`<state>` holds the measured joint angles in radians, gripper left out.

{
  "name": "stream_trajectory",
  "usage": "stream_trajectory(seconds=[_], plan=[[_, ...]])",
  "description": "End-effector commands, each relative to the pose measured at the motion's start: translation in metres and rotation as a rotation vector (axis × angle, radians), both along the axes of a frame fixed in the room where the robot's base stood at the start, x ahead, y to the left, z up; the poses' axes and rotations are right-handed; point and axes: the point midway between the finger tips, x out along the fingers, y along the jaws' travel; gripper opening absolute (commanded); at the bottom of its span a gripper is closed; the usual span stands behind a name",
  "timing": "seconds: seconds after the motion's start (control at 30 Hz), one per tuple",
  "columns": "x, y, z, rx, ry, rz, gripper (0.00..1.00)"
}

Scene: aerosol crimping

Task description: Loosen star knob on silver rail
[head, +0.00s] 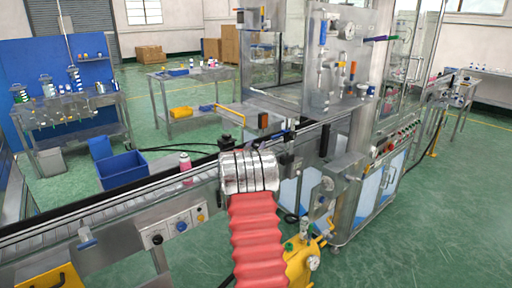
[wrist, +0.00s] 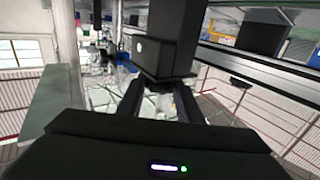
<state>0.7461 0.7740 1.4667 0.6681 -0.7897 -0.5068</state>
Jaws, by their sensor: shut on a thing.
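My gripper (wrist: 160,92) shows in the wrist view with its two dark fingers pointing away from the camera. The fingers close on a dark, blocky part (wrist: 160,62), seemingly the star knob, though no star outline can be made out. In the head view my silver-sleeved wrist and red arm cover reach to the conveyor, and the sleeve hides the fingertips and their contact. A small black fitting (head: 225,143) shows just beyond the sleeve. The silver rail (head: 112,192) runs along the conveyor, and part of it is behind my wrist.
The steel crimping machine (head: 352,175) with gauges stands close on the right. A yellow unit (head: 303,262) stands low beside my arm. A blue bin (head: 122,171) sits on the floor behind the conveyor.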

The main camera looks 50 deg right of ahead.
Motion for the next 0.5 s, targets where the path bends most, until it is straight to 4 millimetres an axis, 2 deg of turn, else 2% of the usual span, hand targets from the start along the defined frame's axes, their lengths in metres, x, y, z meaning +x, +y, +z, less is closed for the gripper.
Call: stream_trajectory(seconds=[0.5], plan=[[0.0006,-0.0008,0.0008,-0.001,0.002,0.107,0.10]])
